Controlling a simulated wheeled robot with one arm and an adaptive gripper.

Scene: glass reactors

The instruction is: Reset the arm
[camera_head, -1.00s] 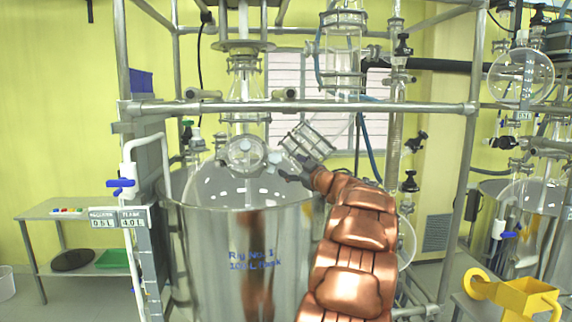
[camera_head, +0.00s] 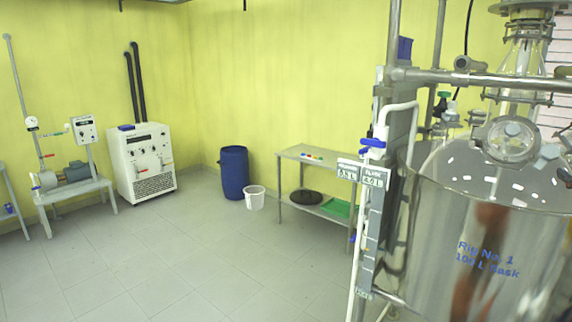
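My arm and gripper are not clearly in view. A copper-coloured reflection shows in the shiny steel vessel (camera_head: 480,255) marked Rig No. 1 at the right. I cannot tell whether the small dark bit at the right edge beside the vessel's top is part of my gripper. The glass flask (camera_head: 455,165) sits in the vessel, with a round glass port (camera_head: 510,140) in front of its neck.
A metal frame post with a sign (camera_head: 372,176) and a blue-handled valve (camera_head: 372,143) stands left of the vessel. A steel table (camera_head: 318,158), blue drum (camera_head: 233,172), white bucket (camera_head: 254,198) and white machine (camera_head: 145,162) stand along the walls. The grey floor (camera_head: 190,265) is clear.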

